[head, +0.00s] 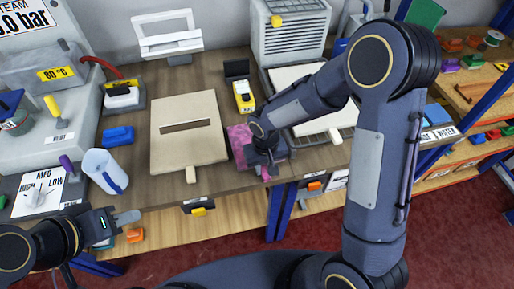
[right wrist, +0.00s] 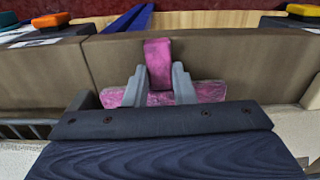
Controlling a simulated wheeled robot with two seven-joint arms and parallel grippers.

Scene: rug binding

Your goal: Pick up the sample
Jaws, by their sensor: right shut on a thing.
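A small pink block, which looks like the sample (right wrist: 158,52), stands between the two grey fingers of my right gripper (right wrist: 158,75) in the right wrist view. The fingers are shut on it. In the head view the sample's pink end (head: 265,173) shows just below my right gripper (head: 264,164), near the bench's front edge. A flat mottled pink piece (head: 238,135) lies under the gripper, partly hidden by it; it also shows behind the fingers in the right wrist view (right wrist: 208,92). My left gripper (head: 122,219) is at the lower left, away from the sample; its jaw gap is unclear.
A beige slotted board (head: 188,150) lies left of my right gripper. A yellow device (head: 243,97) stands behind it. A clear jug (head: 104,172) and blue block (head: 117,136) are further left. A lower wooden shelf (head: 165,228) juts out in front.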

